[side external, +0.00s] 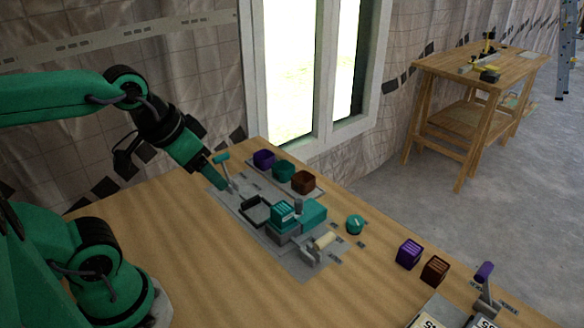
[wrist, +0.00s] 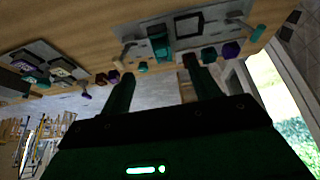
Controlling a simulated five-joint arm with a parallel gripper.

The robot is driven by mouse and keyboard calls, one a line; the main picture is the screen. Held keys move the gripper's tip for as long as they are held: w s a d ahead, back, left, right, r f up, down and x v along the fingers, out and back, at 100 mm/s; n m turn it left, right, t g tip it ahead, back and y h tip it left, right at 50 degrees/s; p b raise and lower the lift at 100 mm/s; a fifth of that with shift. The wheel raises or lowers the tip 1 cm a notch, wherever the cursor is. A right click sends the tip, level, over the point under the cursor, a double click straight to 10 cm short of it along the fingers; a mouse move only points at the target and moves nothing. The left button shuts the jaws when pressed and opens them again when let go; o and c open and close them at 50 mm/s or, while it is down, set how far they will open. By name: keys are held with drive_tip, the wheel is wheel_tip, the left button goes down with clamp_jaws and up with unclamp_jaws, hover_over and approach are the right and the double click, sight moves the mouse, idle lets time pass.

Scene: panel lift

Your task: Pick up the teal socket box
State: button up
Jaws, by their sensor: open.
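The teal socket box (side external: 283,211), with pale stripes on its face, sits on the grey panel (side external: 304,268) beside a plain teal block (side external: 314,212). In the wrist view the box (wrist: 156,31) appears upside down beyond my fingers, close against the teal block, so their boundary is hard to make out. My gripper (side external: 221,184) is open and empty, above the panel's far-left part, to the left of the box and apart from it. In the wrist view the two fingers of my gripper (wrist: 160,70) stand wide apart.
A teal-handled lever (side external: 222,158) stands close by my gripper. A dark open tray (side external: 256,211) lies left of the box. Purple (side external: 264,159), teal (side external: 283,170) and brown (side external: 304,182) blocks line the back. A cream-handled lever (side external: 325,240) and teal knob (side external: 355,224) are to the right.

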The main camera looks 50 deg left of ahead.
drive_tip(key=shift+o, duration=0.2)
drive_tip(key=w+a+g, duration=0.2)
drive_tip(key=w+a, duration=0.1)
drive_tip(key=w, duration=0.7)
drive_tip(key=w+a+g, duration=0.1)
drive_tip(key=w+a, duration=0.3)
drive_tip(key=w, duration=0.5)
drive_tip(key=shift+w+a+f+g, duration=0.45)
drive_tip(key=shift+w+a+f, duration=1.2)
drive_tip(key=shift+w+f, duration=0.95)
drive_tip(key=shift+w+a+f+g, duration=0.4)
drive_tip(key=shift+w+a+f, duration=1.45)
drive_tip(key=shift+f, duration=1.4)
drive_tip(key=shift+w+a+f+g, duration=0.45)
drive_tip(key=shift+w+a+f, duration=1.05)
drive_tip(key=shift+w+f, duration=1.15)
drive_tip(key=shift+s+f, duration=0.25)
drive_tip(key=shift+f, duration=0.05)
